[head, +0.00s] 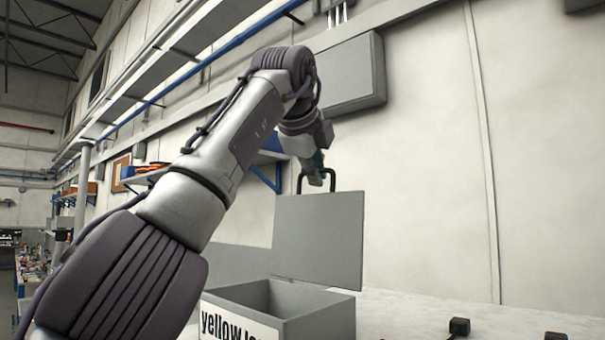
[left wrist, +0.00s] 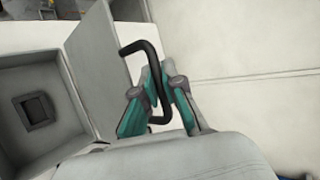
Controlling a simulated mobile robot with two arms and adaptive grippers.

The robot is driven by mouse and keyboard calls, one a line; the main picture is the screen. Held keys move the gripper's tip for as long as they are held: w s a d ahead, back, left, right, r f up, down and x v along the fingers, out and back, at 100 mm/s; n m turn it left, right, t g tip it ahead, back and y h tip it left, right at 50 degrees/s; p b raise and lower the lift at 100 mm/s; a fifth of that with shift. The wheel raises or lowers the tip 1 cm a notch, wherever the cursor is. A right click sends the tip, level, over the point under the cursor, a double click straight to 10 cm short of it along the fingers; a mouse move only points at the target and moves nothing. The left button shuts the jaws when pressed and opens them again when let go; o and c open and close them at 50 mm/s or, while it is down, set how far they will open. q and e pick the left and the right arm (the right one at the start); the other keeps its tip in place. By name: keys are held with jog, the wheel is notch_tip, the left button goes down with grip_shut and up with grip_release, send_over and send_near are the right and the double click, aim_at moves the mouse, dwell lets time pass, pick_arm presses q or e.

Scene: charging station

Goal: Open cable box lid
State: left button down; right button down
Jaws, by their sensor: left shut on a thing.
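The grey cable box (head: 318,318) stands on a white surface, with a label reading "yellow" and more text cut off on its front. Its lid (head: 318,240) is raised and stands roughly upright above the box. The black handle (head: 331,180) is at the lid's top edge. My left gripper (head: 314,173) is at the handle. In the left wrist view, my left gripper (left wrist: 160,95) has its teal fingers shut on the handle (left wrist: 138,50). The lid (left wrist: 95,60) and the open box (left wrist: 35,115) show to the left there. My right gripper is not in view.
A grey wall box (head: 350,73) hangs above the cable box. Small black objects (head: 459,326) lie on the white surface at the lower right. A shelf with orange items (head: 150,170) is further back at left. The wall right of the lid is bare.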

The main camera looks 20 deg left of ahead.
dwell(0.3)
pick_arm(q)
jog(key=c, duration=1.2)
grip_release()
jog(key=shift+c, duration=0.2)
jog(key=shift+r, duration=0.1)
jog(key=v, duration=1.2)
jog(key=shift+w, duration=0.15)
jog(key=shift+d, duration=0.1)
